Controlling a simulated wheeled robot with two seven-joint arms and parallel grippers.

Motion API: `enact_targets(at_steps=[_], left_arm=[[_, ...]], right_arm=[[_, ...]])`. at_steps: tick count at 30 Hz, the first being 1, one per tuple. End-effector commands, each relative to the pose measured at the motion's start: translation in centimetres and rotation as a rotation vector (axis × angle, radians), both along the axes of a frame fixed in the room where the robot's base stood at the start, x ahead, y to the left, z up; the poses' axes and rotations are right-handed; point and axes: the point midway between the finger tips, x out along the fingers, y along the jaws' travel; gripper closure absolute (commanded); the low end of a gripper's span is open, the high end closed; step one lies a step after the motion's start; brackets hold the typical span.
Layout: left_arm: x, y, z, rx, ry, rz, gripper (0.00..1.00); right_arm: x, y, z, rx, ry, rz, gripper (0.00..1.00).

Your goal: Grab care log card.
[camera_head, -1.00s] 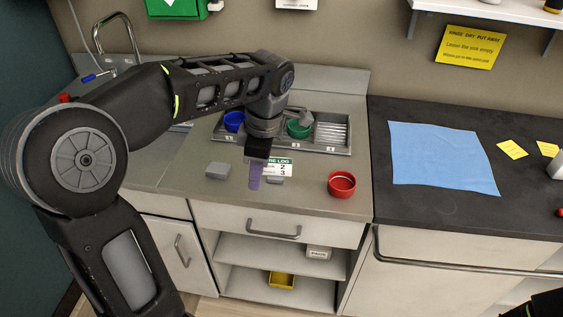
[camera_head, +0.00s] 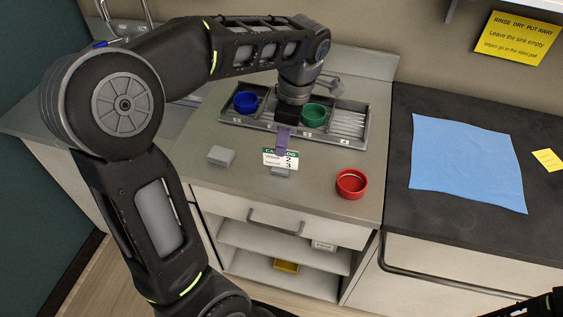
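The care log card (camera_head: 288,162) is a small white card with a green header and black print. It stands near the front of the grey counter, by a small grey block. My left gripper (camera_head: 283,146) points down from above, just behind the card. A purple strip at its tip covers part of the card's header. I cannot tell whether it touches the card, or whether the fingers are open or shut. My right gripper is not clearly seen; only a dark part of mine shows at the lower right corner.
A grey tray (camera_head: 235,119) behind the card holds a blue cup (camera_head: 245,103) and a green cup (camera_head: 314,115). A red cup (camera_head: 351,184) stands right of the card, a grey block (camera_head: 221,156) left. A blue cloth (camera_head: 465,165) lies on the dark counter.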

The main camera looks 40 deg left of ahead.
Motion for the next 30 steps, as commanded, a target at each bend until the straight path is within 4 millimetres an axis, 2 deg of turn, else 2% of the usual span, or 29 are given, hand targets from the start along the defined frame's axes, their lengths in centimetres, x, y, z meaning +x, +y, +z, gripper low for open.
enact_targets(at_steps=[4, 14, 17, 24, 30], left_arm=[[-0.2, 0.2, -1.3, -0.001, 0.002, 0.0, 0.72], [-0.2, 0.2, -1.5, 0.0, 0.001, 0.0, 0.72], [-0.3, 0.3, -2.3, 0.0, 0.003, 0.0, 0.72], [-0.5, 0.8, -5.8, -0.001, 0.004, 0.002, 0.72], [-0.5, 0.9, -6.5, 0.0, 0.001, 0.0, 0.72]], right_arm=[[0.0, 0.0, 0.1, 0.0, 0.0, 0.0, 0.64], [0.0, 0.0, 0.2, -0.001, 0.0, 0.0, 0.64], [0.0, 0.0, 0.6, -0.001, 0.001, -0.001, 0.64], [-0.1, -0.1, 1.2, -0.003, 0.004, -0.002, 0.64], [-0.2, -0.1, 1.2, -0.004, 0.006, -0.001, 0.64]])
